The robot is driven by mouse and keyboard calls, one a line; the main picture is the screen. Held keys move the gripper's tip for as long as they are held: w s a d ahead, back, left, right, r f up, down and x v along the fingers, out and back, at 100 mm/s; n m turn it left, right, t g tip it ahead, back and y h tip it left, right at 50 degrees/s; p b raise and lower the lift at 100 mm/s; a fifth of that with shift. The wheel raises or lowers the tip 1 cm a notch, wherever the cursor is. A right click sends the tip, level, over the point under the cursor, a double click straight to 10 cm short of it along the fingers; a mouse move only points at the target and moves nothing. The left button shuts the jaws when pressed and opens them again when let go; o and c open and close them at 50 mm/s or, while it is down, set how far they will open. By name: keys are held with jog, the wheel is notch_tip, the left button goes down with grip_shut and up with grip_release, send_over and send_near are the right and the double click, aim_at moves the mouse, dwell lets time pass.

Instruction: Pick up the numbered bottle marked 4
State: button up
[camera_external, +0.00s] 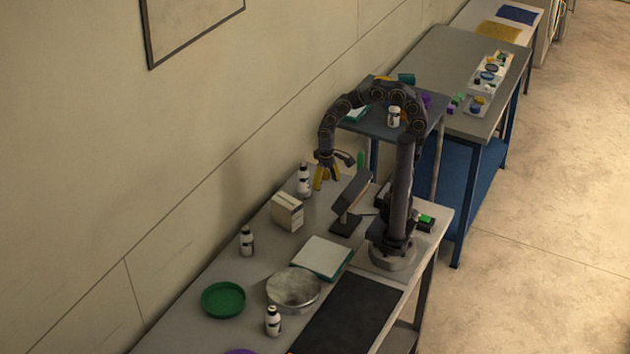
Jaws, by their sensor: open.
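Several white bottles with dark caps and dark label marks are in view, and no number on them is legible. One bottle (304,183) stands upright near the wall at the far end of the bench. A second bottle (246,243) stands near the wall further forward. A third bottle (272,322) stands at the front, beside a metal bowl. Another bottle (394,117) is on the raised blue-grey shelf behind my arm.
A cream box (287,212), a dark angled stand (349,200), a white-topped green book-like item (322,257), the metal bowl (294,288) and a green dish (223,299) are on the bench. A black mat (350,315) lies bare at front right.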

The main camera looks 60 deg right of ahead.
jog(key=w+a+f+m+y, duration=0.1)
jog(key=w+a+f+m, duration=0.2)
jog(key=a, duration=0.8)
jog(key=m+y, duration=0.2)
jog(key=m, duration=0.7)
send_near(270, 314)
notch_tip(270, 314, down, 3)
jog(key=shift+s+a+f, duration=0.2)
jog(key=shift+a+f, duration=0.25)
jog(key=shift+f, duration=0.1)
jog(key=shift+s+a+f, duration=0.2)
jog(key=shift+a+f, duration=0.3)
jog(key=x, duration=0.5)
jog(key=shift+w+f, duration=0.15)
jog(key=shift+w, duration=0.05)
grip_shut()
